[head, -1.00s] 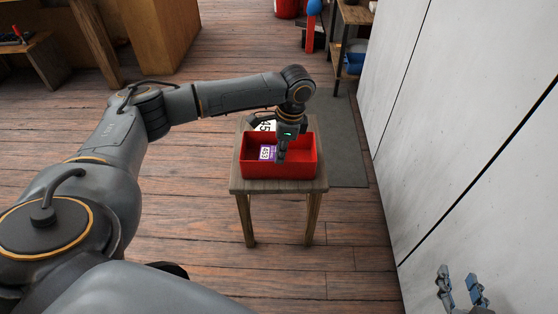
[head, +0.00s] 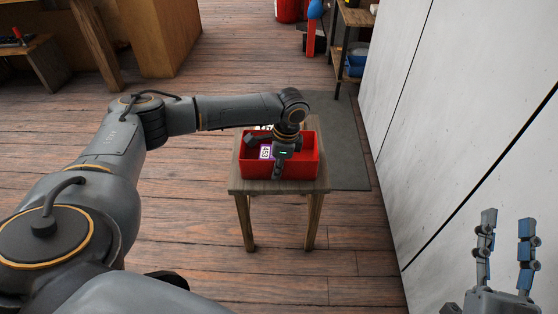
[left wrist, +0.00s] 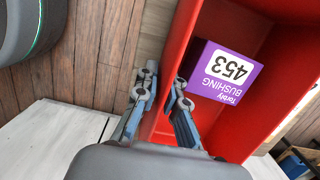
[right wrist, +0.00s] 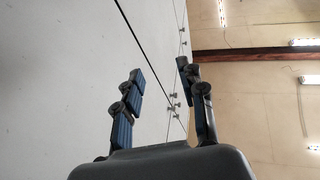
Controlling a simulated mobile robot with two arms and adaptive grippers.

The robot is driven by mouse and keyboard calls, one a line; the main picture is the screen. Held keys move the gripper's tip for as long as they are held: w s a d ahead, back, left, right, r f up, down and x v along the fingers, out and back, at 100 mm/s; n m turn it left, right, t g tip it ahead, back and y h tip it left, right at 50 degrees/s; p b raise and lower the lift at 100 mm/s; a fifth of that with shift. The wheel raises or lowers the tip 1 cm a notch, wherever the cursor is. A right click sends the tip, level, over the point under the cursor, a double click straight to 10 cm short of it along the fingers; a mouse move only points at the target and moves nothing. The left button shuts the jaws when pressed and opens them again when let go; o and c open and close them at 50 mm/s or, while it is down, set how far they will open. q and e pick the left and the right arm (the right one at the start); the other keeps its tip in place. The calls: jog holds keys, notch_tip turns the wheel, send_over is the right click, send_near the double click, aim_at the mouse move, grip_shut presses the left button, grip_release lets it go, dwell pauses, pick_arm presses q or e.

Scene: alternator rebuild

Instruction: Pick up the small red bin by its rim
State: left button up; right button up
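The small red bin (head: 304,168) stands on a small wooden stool in the head view. It fills much of the left wrist view too (left wrist: 242,139). A purple box labelled 453 BUSHING (left wrist: 222,72) lies inside it. My left gripper (head: 278,172) points down at the bin's near wall. In the left wrist view its fingers (left wrist: 163,88) are apart, one outside the wall and one inside, with the rim between them. A gap shows between the outer finger and the wall. My right gripper (head: 507,232) is open and empty, raised near the white wall.
The wooden stool (head: 240,187) has a little bare top around the bin. A white wall (head: 430,120) runs along the right. A shelf unit (head: 352,20) stands at the back, and a wooden bench (head: 165,35) at the back left. The floor around the stool is clear.

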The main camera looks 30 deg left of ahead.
jog(key=shift+s+r+t, duration=0.25)
jog(key=shift+r+t, duration=0.1)
jog(key=shift+r, duration=0.15)
jog(key=shift+s+r+t, duration=0.25)
jog(key=shift+r+t, duration=0.1)
jog(key=shift+r, duration=0.15)
jog(key=shift+w+f, duration=0.1)
